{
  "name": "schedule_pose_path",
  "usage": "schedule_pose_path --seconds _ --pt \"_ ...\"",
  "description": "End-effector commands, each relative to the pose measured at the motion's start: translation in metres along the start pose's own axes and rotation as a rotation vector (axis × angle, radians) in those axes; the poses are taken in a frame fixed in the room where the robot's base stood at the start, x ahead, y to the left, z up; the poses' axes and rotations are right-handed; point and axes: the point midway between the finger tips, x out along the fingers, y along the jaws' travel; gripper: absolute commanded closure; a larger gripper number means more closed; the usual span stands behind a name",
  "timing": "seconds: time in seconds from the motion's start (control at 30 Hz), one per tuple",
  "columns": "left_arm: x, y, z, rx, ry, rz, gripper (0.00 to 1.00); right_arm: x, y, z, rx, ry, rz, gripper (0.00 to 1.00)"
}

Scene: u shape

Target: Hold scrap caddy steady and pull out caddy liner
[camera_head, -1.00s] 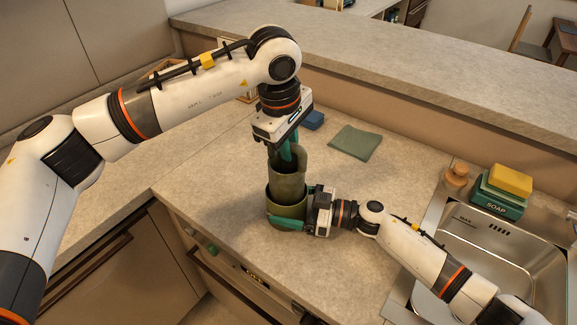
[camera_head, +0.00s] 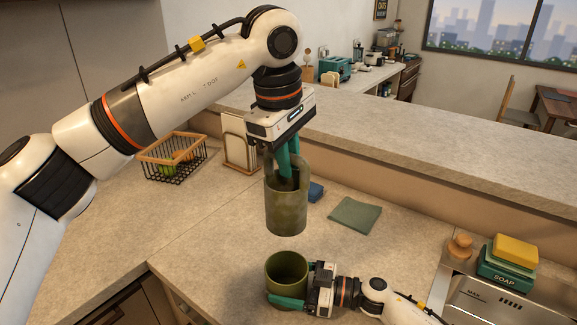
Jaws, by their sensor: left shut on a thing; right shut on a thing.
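The caddy liner (camera_head: 286,210) is an olive-green cylinder hanging upright in the air. My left gripper (camera_head: 287,172) is shut on its upper rim, with teal fingers reaching into its opening. The scrap caddy (camera_head: 287,268) is a shorter olive-green cup standing upright on the counter directly below the liner. A clear gap separates the liner's bottom from the caddy's rim. My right gripper (camera_head: 288,300) is shut on the caddy low at its right and front side. Its far finger is hidden behind the caddy.
A green cloth (camera_head: 355,215) and a blue sponge (camera_head: 316,192) lie behind on the counter (camera_head: 210,245). A soap box (camera_head: 505,268) with a yellow sponge (camera_head: 516,250) sits by the sink at right. A wire fruit basket (camera_head: 172,160) stands at the back left.

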Motion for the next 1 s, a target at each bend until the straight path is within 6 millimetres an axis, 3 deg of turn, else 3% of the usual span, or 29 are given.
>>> schedule_pose_path --seconds 0.27,0.3,0.4,0.73,1.0 --pt "0.0 0.0 0.0 0.0 0.0 -0.001 1.0 0.0 0.0 0.0 0.001 0.0 0.0 0.55" --pt "0.0 0.0 0.0 0.0 0.0 -0.001 1.0 0.0 0.0 0.0 0.001 0.0 0.0 0.17" --pt "0.0 0.0 0.0 0.0 0.0 -0.001 1.0 0.0 0.0 0.0 0.001 0.0 0.0 0.0" --pt "0.001 0.0 0.0 0.0 0.0 -0.001 1.0 -0.006 0.0 -0.001 0.0 0.001 -0.001 0.0" --pt "0.001 0.0 0.0 0.0 0.0 -0.001 1.0 -0.057 -0.001 -0.002 0.001 0.005 -0.003 0.0"
